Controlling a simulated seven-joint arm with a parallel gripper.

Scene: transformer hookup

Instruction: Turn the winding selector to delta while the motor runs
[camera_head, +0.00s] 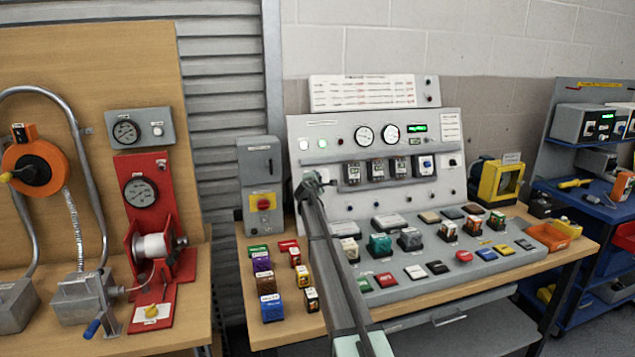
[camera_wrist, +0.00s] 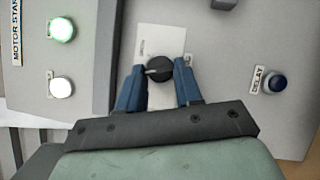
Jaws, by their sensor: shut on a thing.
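The winding selector is a round black knob (camera_wrist: 158,66) on a pale label plate (camera_wrist: 160,38) on the grey panel. A light pointer mark on it points to the left in the wrist view. My gripper (camera_wrist: 160,77) has its blue fingers on both sides of the knob and is shut on it. In the head view my gripper (camera_head: 313,179) is at the left part of the upright panel (camera_head: 330,170), and it hides the knob there. The plate's lettering is too small to read.
A green lamp (camera_wrist: 62,29) beside the "MOTOR STAR" lettering and a white lamp (camera_wrist: 61,87) are lit. A blue button (camera_wrist: 275,83) marked "DELAY" is to the right. Two dials (camera_head: 364,135), a green display (camera_head: 417,128) and several blocks sit on the console.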

